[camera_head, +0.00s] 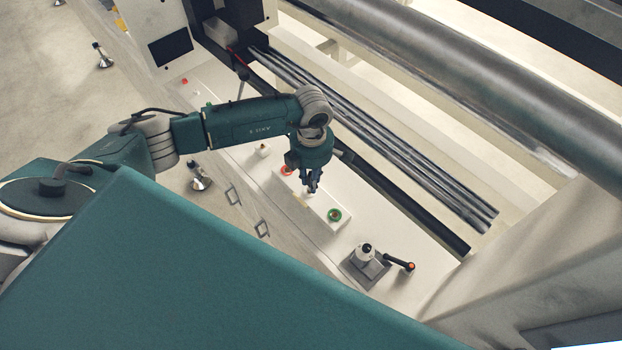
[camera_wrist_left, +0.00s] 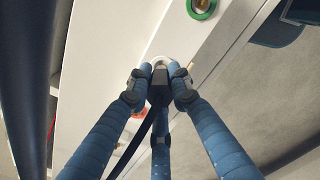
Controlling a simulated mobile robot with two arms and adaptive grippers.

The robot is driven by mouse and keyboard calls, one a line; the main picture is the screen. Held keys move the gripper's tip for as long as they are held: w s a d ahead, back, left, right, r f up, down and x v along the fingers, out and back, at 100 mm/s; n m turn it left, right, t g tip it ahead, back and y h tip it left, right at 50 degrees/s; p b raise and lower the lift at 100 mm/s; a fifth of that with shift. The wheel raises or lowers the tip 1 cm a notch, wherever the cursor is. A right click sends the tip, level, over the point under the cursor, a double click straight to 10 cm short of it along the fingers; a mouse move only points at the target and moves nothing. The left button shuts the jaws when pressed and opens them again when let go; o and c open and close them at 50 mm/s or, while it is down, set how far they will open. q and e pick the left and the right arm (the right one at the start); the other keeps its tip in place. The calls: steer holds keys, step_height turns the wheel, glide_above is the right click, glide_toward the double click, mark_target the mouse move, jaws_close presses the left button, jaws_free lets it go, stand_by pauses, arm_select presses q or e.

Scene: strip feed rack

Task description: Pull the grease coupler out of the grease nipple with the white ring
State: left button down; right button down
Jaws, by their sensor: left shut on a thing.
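My left gripper (camera_head: 313,187) points down at the white block (camera_head: 318,219) in the head view. In the left wrist view, the gripper's blue fingers (camera_wrist_left: 160,84) are shut around the dark grease coupler (camera_wrist_left: 158,94), with a black hose trailing from it. The white ring (camera_wrist_left: 159,60) shows just beyond the fingertips, at the coupler's end. The nipple itself is hidden, so I cannot tell how deep the coupler sits on it. A green ring (camera_head: 334,214) and a red ring (camera_head: 287,170) lie on either side on the same block. My right gripper is in neither view.
A grey plate with a white-and-black fitting (camera_head: 366,251) and a black lever with an orange tip (camera_head: 408,266) stand near the block. A bundle of long dark bars (camera_head: 400,160) runs behind it.

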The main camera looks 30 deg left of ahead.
arm_select(q)
steer(key=shift+r+p, duration=0.55)
steer(key=shift+r, duration=0.45)
steer(key=shift+r+p, duration=0.8)
steer(key=shift+r, duration=0.7)
steer(key=shift+r+p, duration=0.55)
steer(key=shift+r, duration=0.95)
steer(key=shift+r+p, duration=0.1)
steer(key=shift+p, duration=0.2)
steer(key=shift+r+p, duration=0.65)
steer(key=shift+r, duration=0.75)
